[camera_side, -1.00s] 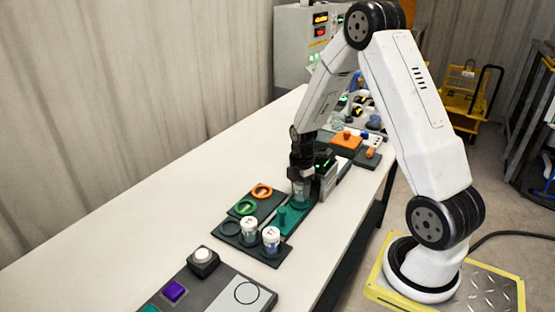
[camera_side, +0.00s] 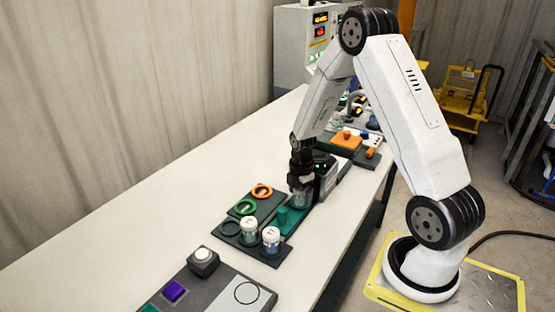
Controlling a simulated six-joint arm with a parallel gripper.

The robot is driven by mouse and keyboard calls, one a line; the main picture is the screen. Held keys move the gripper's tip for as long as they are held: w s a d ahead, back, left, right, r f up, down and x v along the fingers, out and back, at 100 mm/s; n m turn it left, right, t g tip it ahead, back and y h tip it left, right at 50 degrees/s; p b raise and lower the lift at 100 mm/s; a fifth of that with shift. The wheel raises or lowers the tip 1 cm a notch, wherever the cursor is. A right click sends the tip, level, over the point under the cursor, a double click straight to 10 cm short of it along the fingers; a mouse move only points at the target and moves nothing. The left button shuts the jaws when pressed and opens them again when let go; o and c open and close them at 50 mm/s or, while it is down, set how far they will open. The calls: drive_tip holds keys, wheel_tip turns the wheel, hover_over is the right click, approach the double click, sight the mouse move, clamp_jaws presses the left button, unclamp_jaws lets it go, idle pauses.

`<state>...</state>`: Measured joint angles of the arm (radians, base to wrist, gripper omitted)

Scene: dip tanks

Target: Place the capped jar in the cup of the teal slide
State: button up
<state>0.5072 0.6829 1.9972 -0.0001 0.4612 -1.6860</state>
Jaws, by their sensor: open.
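My gripper (camera_side: 301,184) points down over the far end of the teal slide (camera_side: 292,221). It is open, with its fingers around or just above a clear jar (camera_side: 301,198) that seems to stand in the slide's cup. The fingers cover the jar's top, so its cap is hidden. The slide has an upright teal knob (camera_side: 283,215) nearer the camera. Two more white-capped jars (camera_side: 249,227) (camera_side: 271,240) stand upright in the near dark rack (camera_side: 250,248), left of the slide.
An orange ring (camera_side: 262,191) and a green ring (camera_side: 245,207) lie on the dark rack beside the slide. A grey machine block (camera_side: 326,175) stands close behind my gripper. The left of the white table (camera_side: 120,220) is clear.

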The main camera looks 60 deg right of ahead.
drive_tip(key=shift+r, duration=0.1)
wheel_tip(320, 180, up, 12)
idle(0.9)
drive_tip(key=shift+a+r, duration=0.1)
drive_tip(key=shift+a, duration=0.05)
idle(0.4)
drive_tip(key=s+a+m+t, duration=0.1)
drive_tip(key=s+a+m, duration=0.2)
drive_tip(key=a+m, duration=0.3)
drive_tip(key=s+a+m+t, duration=0.1)
drive_tip(key=s+a+m, duration=0.3)
drive_tip(key=a, duration=0.9)
drive_tip(key=m, duration=0.3)
drive_tip(key=shift+f+m+t, duration=0.3)
drive_tip(key=shift+f, duration=0.05)
